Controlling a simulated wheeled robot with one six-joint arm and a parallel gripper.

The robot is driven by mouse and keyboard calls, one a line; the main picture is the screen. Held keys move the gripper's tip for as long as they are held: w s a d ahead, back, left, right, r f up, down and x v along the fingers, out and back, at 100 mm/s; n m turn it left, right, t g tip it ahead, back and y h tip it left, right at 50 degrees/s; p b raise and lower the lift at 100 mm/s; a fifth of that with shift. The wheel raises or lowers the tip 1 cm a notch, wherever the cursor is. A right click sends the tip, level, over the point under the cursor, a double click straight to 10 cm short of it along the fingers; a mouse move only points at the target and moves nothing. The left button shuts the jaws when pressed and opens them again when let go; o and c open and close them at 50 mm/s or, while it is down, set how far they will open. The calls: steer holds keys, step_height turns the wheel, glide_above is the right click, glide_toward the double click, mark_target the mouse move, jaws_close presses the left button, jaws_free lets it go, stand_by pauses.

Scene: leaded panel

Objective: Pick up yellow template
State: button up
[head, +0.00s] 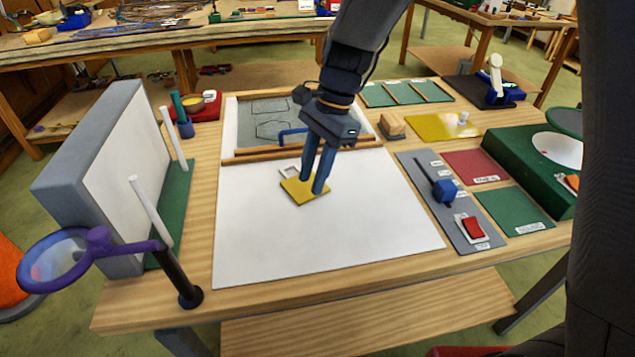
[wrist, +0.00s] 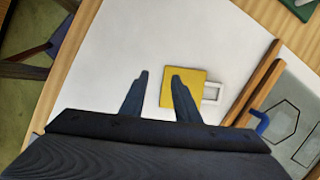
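The yellow template (head: 303,192) is a flat yellow square lying on the large white sheet (head: 330,235) on the table. A small white frame-like piece (head: 288,172) sticks out beside it, touching or partly under its edge. My gripper (head: 317,182) points down over the template, its two blue-grey fingers apart with nothing seen between them. In the wrist view, the template (wrist: 182,88) lies beyond the fingers, with the right fingertip overlapping it and the left one off to its side. The gap in height between fingertips and template cannot be told.
A wooden-edged board with drawn outlines (head: 265,122) lies behind the white sheet. A grey strip with a blue knob and red switch (head: 460,215) is at right. A grey upright panel (head: 95,165) and a purple-rimmed magnifier (head: 60,262) stand at left. The sheet's front is clear.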

stand_by(0.3)
jaws_close()
steer(key=o, duration=1.3)
jaws_free()
